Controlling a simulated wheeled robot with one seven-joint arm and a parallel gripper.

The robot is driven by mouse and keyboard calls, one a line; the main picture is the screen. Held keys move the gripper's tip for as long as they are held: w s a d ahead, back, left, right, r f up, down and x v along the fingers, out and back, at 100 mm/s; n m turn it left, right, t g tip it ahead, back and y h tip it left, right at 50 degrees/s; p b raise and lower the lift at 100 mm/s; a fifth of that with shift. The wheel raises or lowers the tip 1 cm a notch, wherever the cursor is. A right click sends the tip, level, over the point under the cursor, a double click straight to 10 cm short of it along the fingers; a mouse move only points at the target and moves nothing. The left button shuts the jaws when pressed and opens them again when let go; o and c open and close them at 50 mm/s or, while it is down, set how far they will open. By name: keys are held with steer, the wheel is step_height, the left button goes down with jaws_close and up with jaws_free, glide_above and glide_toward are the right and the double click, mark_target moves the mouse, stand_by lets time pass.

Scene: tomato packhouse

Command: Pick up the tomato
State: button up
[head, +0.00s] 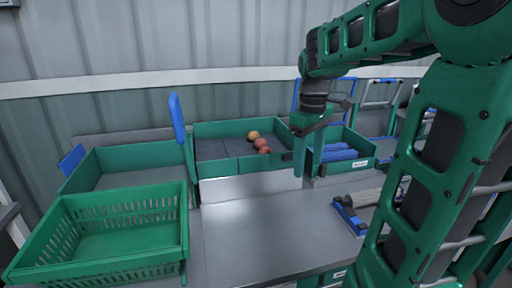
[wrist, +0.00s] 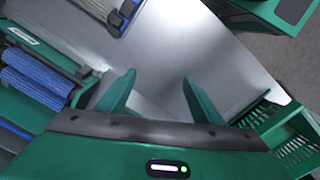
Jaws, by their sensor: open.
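A few round tomatoes lie close together in a grey-floored green bin (head: 215,149) at the back of the bench in the head view. One is yellow-orange (head: 253,135); two redder ones (head: 260,143) (head: 264,150) lie in front of it. My gripper (head: 306,168) points down to the right of the tomatoes, near the bin's right end and apart from them. In the wrist view my gripper (wrist: 158,77) has its two fingers spread with nothing between them. No tomato shows in the wrist view.
An empty slotted green crate (head: 125,257) stands front left, with a shallow green tray (head: 95,162) behind it. A green box of blue rolls (head: 342,155) stands right of my gripper. The grey bench top (head: 250,230) is clear in the middle; a blue-framed item (head: 348,215) lies on its right.

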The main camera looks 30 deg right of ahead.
steer(key=w+r+n, duration=0.1)
steer(key=w+n, duration=0.1)
steer(key=w, duration=0.2)
steer(key=w+d+r+n, duration=0.1)
steer(key=w+n, duration=0.2)
steer(key=w, duration=0.2)
steer(key=w+r+n, duration=0.2)
steer(key=w, duration=0.3)
steer(key=shift+w+d+n, duration=0.15)
steer(key=shift+d+n, duration=0.25)
steer(key=w+n, duration=0.3)
steer(key=w, duration=0.2)
steer(key=w+n, duration=0.4)
steer(key=w, duration=0.1)
steer(key=w+f+n, duration=0.1)
steer(key=w+n, duration=0.2)
steer(key=w, duration=0.3)
steer(key=shift+d, duration=0.3)
glide_above(260, 140)
steer(key=w, duration=0.1)
step_height(260, 140, down, 4)
steer(key=shift+w+a+f, duration=0.1)
steer(key=shift+w+a, duration=0.05)
steer(key=f, duration=0.2)
steer(key=d+f, duration=0.1)
steer(key=f, duration=0.1)
steer(key=shift+f, duration=0.75)
steer(key=shift+c, duration=0.6)
